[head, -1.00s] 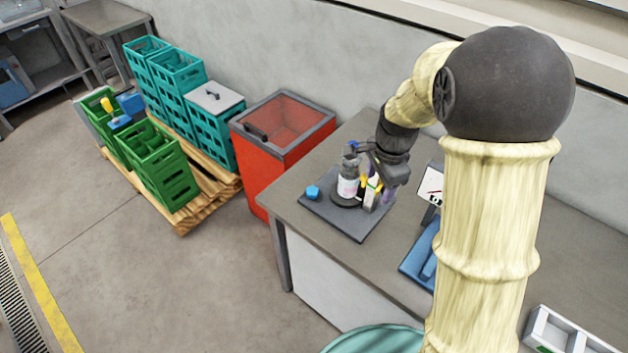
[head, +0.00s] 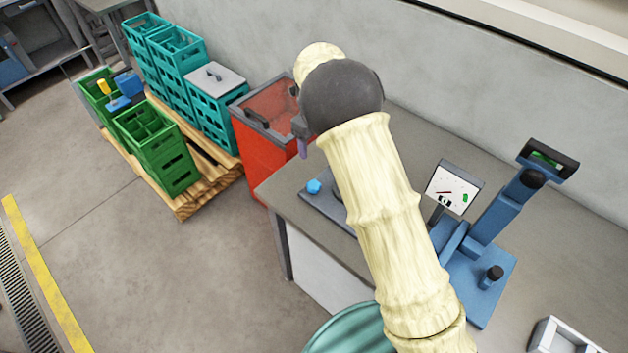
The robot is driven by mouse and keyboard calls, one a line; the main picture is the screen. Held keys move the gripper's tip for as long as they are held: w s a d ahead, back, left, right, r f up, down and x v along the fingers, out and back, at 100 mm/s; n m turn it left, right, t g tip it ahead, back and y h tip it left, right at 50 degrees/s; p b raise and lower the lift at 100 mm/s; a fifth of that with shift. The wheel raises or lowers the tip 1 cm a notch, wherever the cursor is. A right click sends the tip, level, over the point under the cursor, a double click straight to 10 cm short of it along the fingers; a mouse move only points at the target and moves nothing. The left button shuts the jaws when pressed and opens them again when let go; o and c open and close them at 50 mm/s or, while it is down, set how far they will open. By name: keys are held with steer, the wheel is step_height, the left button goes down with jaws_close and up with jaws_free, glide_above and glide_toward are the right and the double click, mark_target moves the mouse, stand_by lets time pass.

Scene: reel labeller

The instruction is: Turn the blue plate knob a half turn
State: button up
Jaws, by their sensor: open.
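The blue knob (head: 314,186) sits at the left corner of the dark grey plate (head: 318,202) on the grey bench. My arm covers most of the plate and nearly all of what stands on it. My gripper (head: 303,148) shows only in part, as a dark piece with a purple finger, left of my arm's dark joint. It appears above the knob in the picture and apart from it. Its jaws are open, and I see nothing held in the part that shows.
A red bin (head: 262,155) stands against the bench's left end. A white display panel (head: 453,188) and a blue stand-like device (head: 480,262) are right of my arm. Teal crates (head: 215,125) and green crates (head: 160,160) sit on a pallet at left. The right bench has free room.

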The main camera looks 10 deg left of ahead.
mark_target(314, 185)
step_height(314, 185, down, 18)
steer(key=p, duration=0.5)
steer(key=shift+r, duration=0.25)
steer(key=c, duration=1)
